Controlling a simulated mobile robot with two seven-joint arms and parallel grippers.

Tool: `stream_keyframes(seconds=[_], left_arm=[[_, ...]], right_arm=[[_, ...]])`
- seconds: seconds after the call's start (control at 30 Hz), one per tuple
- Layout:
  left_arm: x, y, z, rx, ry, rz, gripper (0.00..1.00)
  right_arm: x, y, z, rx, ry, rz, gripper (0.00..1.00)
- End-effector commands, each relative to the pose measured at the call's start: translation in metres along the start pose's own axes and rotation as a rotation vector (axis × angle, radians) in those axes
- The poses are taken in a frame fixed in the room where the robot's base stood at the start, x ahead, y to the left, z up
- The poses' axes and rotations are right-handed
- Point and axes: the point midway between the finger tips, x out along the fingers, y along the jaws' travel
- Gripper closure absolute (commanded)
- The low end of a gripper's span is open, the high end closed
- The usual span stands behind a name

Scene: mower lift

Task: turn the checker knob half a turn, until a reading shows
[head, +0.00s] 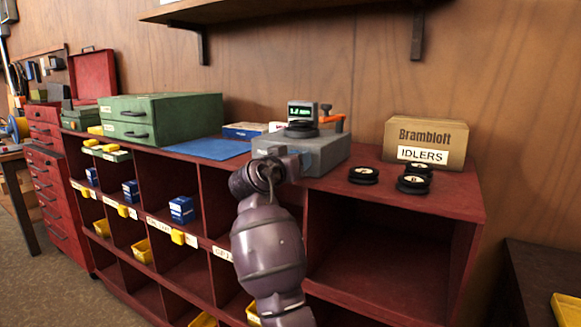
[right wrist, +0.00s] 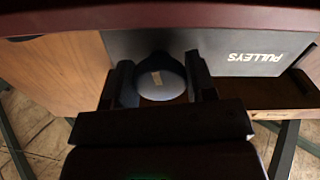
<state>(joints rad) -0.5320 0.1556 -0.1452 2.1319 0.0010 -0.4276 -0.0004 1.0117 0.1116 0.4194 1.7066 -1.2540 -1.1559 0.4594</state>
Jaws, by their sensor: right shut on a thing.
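The checker (head: 322,152) is a grey box on top of the red shelf unit. Its small dark screen (head: 301,112) shows lit green characters, too small for me to read surely. A black pulley (head: 300,129) sits on top of the checker, below the screen. My right gripper (head: 284,166) is at the checker's front face, where my arm hides the knob in the head view. In the right wrist view the pale round knob (right wrist: 162,82), with a small light mark, is between the two fingers, which are shut on it. My left gripper is not in view.
Black idlers (head: 363,175) lie on the shelf top right of the checker, before a cardboard Brambloft box (head: 428,131). A blue mat (head: 207,148) and green case (head: 160,115) are to the left.

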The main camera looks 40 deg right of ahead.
Motion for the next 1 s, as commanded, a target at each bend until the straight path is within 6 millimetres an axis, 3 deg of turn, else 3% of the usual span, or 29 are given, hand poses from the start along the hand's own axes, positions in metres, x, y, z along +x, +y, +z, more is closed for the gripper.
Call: stream_keyframes(seconds=[0.03, 0.4, 1.0], left_arm=[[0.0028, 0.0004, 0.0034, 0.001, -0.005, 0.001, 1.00], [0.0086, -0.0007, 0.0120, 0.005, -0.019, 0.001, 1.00], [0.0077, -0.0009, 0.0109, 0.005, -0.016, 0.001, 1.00]], right_arm=[[-0.0001, -0.0031, 0.0066, 0.028, -0.004, -0.002, 0.73], [0.0000, -0.0013, 0.0031, 0.204, -0.003, -0.001, 0.73], [-0.0001, -0.0003, 0.0008, 0.239, -0.002, 0.000, 0.73]])
